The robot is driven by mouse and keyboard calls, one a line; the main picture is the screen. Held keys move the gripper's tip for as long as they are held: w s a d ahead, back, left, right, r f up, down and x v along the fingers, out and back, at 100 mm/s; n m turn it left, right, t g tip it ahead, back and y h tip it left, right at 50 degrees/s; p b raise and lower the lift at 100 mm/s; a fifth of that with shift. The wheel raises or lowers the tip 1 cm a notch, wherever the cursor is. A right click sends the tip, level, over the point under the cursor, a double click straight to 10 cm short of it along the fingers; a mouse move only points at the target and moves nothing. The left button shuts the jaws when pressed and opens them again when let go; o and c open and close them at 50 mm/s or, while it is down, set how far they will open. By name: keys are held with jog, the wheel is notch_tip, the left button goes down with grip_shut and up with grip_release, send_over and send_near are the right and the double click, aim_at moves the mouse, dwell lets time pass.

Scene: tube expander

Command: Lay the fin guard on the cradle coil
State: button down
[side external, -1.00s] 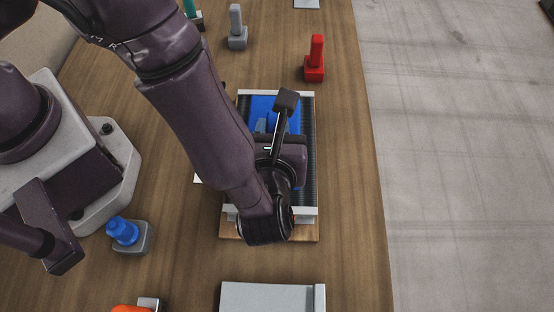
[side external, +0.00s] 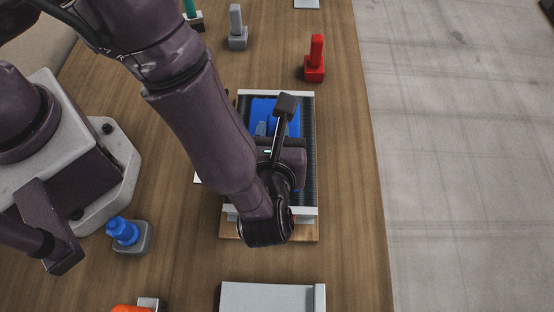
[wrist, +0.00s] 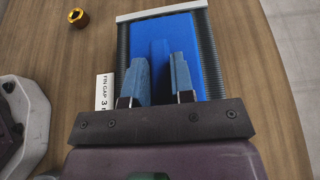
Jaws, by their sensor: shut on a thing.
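The fin guard is a flat blue plate (side external: 262,104) with a raised rib along its middle. It also shows in the wrist view (wrist: 184,36). My gripper (wrist: 158,62) is shut on this rib, one blue-grey finger on each side. The cradle coil, with dark ribbed sides (wrist: 208,60) and white end plates (side external: 275,94), lies directly under the guard. The guard is lined up lengthwise between the coil's sides. I cannot tell whether it touches the coil. My wrist hides the near half of both in the side view.
A label card (wrist: 104,92) lies left of the coil. A red block with a post (side external: 315,62), a grey one (side external: 237,30) and a blue-topped one (side external: 126,234) stand around it. A grey slab (side external: 270,297) lies in front. The table right of the coil is clear.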

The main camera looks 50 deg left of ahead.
jog(key=shift+f, duration=0.35)
dwell(0.4)
jog(key=c, duration=0.9)
grip_release()
jog(key=shift+r, duration=0.15)
jog(key=shift+r, duration=2.9)
